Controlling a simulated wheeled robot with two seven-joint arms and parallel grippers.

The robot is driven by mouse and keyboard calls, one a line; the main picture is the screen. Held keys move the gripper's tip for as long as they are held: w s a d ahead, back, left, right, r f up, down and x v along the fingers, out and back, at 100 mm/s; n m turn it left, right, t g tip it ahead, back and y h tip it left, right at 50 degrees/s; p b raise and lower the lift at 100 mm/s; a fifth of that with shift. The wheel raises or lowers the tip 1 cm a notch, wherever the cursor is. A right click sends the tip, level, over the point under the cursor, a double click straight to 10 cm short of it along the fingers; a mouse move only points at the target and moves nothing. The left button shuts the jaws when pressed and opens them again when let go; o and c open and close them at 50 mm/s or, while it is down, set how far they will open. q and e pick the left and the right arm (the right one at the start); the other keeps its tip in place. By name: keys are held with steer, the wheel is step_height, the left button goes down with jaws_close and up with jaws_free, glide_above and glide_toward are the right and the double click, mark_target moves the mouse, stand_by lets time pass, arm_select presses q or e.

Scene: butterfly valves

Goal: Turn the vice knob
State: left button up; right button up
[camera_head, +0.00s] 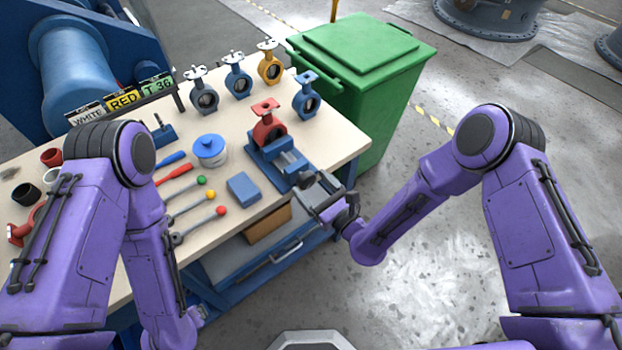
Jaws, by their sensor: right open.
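The blue vice (286,160) sits near the right edge of the workbench, with a red butterfly valve (268,130) standing at its jaws. The vice's front end points toward my right gripper (315,191). That gripper is open, its dark fingers at the front end of the vice, over the bench's edge. The vice knob is not clearly visible; the fingers cover that area, and I cannot tell whether they touch it.
Blue and yellow valves (270,68) stand along the bench's back. A green bin (365,70) stands close behind the bench's right end.

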steer(key=shift+w+a, duration=0.4)
steer(key=shift+w, duration=0.15)
steer(key=c, duration=1.1)
steer(key=shift+o, duration=0.3)
steer(key=shift+n, duration=0.3)
